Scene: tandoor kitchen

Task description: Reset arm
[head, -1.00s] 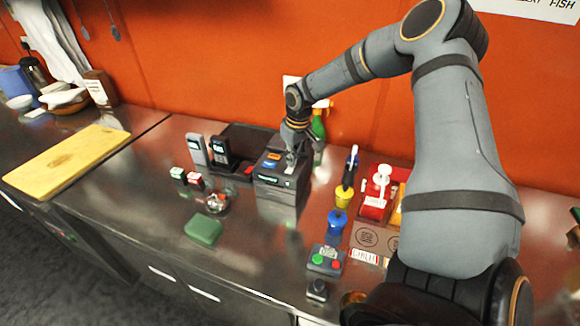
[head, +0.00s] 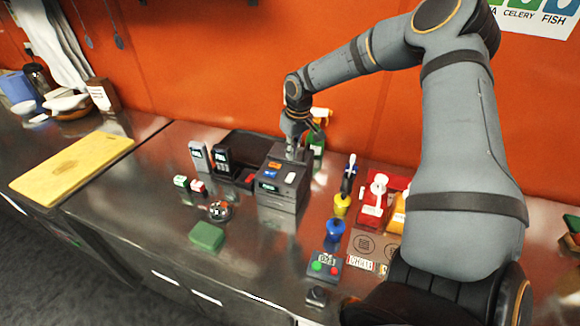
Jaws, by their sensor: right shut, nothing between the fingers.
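My right arm comes in from the right of the head view. Its gripper (head: 292,150) points down just above or behind the back of a grey boxy device (head: 279,193) with a small display and blue, orange and white parts on top. The gripper is shut with nothing held. I cannot tell whether its tips touch the device. My left gripper is out of view.
Two handsets (head: 220,158) stand left of the device. A green block (head: 206,236), a button box (head: 324,266) and a blue weight-like piece (head: 334,230) lie nearer the front. A yellow cutting board (head: 72,168) lies at left. The orange wall (head: 220,70) is close behind.

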